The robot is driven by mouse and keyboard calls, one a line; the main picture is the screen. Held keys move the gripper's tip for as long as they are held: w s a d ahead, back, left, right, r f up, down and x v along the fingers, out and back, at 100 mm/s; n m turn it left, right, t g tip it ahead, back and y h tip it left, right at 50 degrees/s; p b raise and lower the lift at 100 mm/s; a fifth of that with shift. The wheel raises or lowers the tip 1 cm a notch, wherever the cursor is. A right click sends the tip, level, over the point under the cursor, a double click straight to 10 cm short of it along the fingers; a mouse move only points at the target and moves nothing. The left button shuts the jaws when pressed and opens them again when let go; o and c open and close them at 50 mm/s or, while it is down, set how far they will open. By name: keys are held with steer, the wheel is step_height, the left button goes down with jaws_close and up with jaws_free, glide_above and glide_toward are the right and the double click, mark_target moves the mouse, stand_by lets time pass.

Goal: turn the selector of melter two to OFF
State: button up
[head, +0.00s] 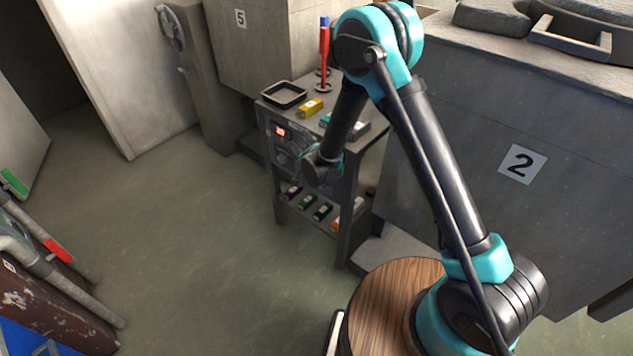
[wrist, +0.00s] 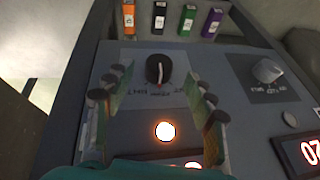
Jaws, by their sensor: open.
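In the wrist view a black selector knob (wrist: 158,70) with a white pointer line sits on a grey panel plate. Its line runs toward the lettering below it, which appears inverted and too small to read surely. My gripper (wrist: 158,85) is open, its two fingers left and right of the picture's middle, with the knob in line with the gap between them. I cannot tell how far the tips are from the panel. In the head view my gripper (head: 301,162) is at the stand's front panel, largely hidden by my wrist, and the knob cannot be made out.
A second, grey knob (wrist: 268,72) is right of the black one. A glowing lamp (wrist: 165,131) and a red display (wrist: 311,150) are nearer. The stand (head: 262,104) holds a dark tray (head: 284,95) and a yellow block (head: 311,107). A grey block marked 2 (head: 570,190) stands right.

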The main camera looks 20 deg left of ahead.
steer(key=shift+x, duration=2)
steer(key=c, duration=1.2)
